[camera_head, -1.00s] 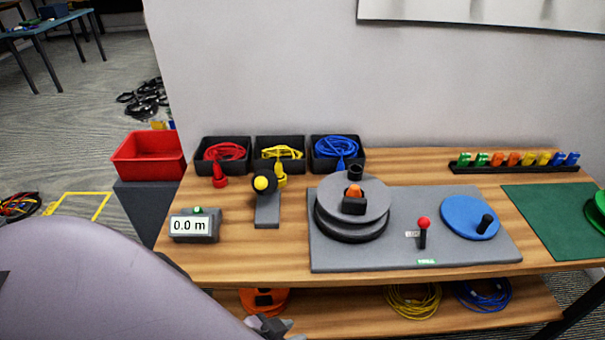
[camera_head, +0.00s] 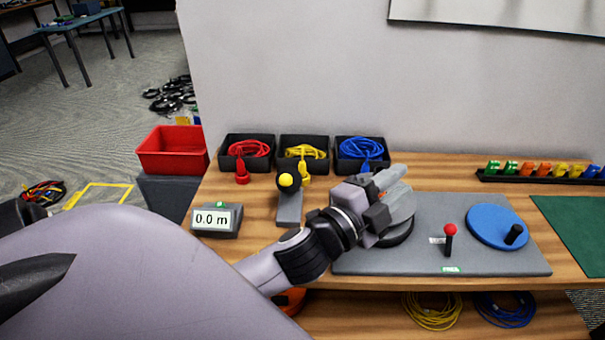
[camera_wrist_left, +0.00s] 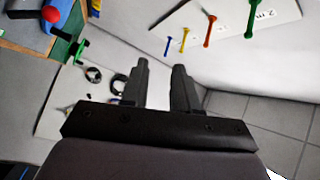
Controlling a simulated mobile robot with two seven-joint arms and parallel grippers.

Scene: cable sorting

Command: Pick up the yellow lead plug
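The yellow lead plug (camera_head: 306,173) hangs at the front of the middle black bin, which holds a coiled yellow lead (camera_head: 304,152). My left gripper (camera_head: 393,180) is to the right of the plug, in front of the grey reel (camera_head: 397,236), and hides most of that reel. In the left wrist view its two fingers (camera_wrist_left: 163,70) are apart with nothing between them. The plug is not recognisable in the left wrist view. My right gripper is not in view.
Bins with a red lead (camera_head: 248,149) and a blue lead (camera_head: 361,149) flank the yellow one. A 0.0 m display (camera_head: 214,220) stands at left. A red-knobbed lever (camera_head: 449,238) and blue disc (camera_head: 495,226) are at right. A red tray (camera_head: 172,150) lies beyond the table's left edge.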

